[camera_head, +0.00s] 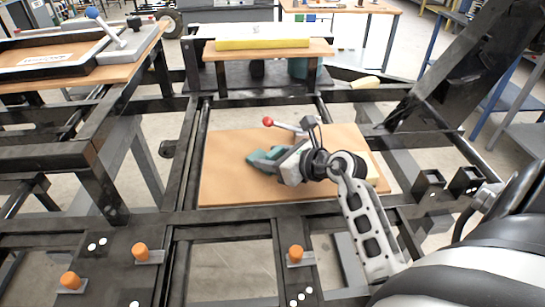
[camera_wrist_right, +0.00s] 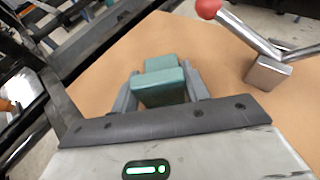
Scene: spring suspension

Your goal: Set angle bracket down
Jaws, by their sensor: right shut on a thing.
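A teal block-like part, apparently the angle bracket (camera_head: 262,157), is at the fingertips of my right gripper (camera_head: 277,160), over the middle of the wooden board (camera_head: 228,186). In the right wrist view the teal bracket (camera_wrist_right: 160,84) sits between the two grey fingers of my right gripper (camera_wrist_right: 160,95), which is shut on it. Its lower part is hidden, and I cannot tell whether it touches the board. My left gripper is not in view.
A metal lever with a red ball (camera_head: 268,122) stands on the board behind the gripper. Dark steel frame beams (camera_head: 190,217) surround the board. Orange knobs (camera_head: 296,253) stand on the front beams. The board's left part is clear.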

